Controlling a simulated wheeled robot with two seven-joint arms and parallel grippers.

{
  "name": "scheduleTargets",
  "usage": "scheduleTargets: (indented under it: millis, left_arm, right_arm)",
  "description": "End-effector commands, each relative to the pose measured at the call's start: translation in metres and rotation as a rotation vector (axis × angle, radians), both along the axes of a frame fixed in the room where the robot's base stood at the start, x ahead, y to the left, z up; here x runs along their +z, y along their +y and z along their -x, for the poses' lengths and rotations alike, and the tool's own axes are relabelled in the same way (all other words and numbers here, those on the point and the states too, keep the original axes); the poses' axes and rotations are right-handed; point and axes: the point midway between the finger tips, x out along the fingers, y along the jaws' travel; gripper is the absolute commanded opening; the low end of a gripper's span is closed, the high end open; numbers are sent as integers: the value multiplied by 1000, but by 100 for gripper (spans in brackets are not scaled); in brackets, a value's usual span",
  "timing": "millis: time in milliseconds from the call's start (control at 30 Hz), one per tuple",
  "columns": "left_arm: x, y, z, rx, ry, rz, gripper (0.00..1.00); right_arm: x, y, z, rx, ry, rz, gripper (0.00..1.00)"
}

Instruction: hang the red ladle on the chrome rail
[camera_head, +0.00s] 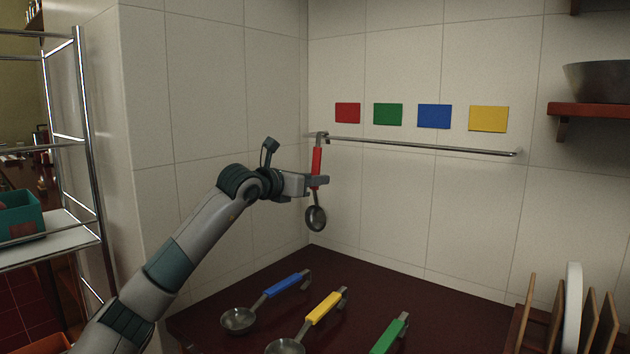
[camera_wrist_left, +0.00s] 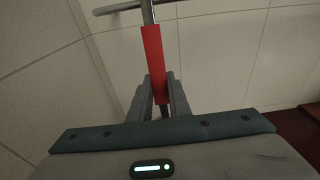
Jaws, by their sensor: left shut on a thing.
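The red ladle (camera_head: 317,160) is upright in my left gripper (camera_head: 318,181), its metal bowl hanging down and its hook end at the top. The gripper is shut on the lower part of the red handle, which also shows in the left wrist view (camera_wrist_left: 154,62). The chrome rail (camera_head: 420,147) runs along the tiled wall. The hook end is at the rail's left end; I cannot tell whether it rests on the rail or is just in front. The rail also shows at the top of the wrist view (camera_wrist_left: 118,7). My right gripper is not in view.
Blue (camera_head: 283,285), yellow (camera_head: 323,308) and green (camera_head: 390,335) ladles lie on the dark counter (camera_head: 420,290). Red, green, blue and yellow cards are on the wall above the rail. A plate rack (camera_head: 532,315) stands at right, a metal shelf (camera_head: 90,150) at left.

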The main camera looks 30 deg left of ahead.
Motion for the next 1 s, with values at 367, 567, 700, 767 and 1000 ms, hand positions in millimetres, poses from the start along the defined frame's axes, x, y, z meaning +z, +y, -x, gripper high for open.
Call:
scheduleTargets:
  millis: [367,567,700,767,1000]
  left_arm:
    - [0,0,0,0,-1,0,39]
    - [0,0,0,0,1,0,39]
    - [0,0,1,0,0,0,39]
    - [0,1,3,1,0,0,39]
    - [2,3,26,2,0,-2,39]
  right_arm:
    - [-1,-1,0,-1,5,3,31]
    - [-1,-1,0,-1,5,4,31]
    - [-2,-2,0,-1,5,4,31]
    - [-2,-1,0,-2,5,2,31]
    - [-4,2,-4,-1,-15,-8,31]
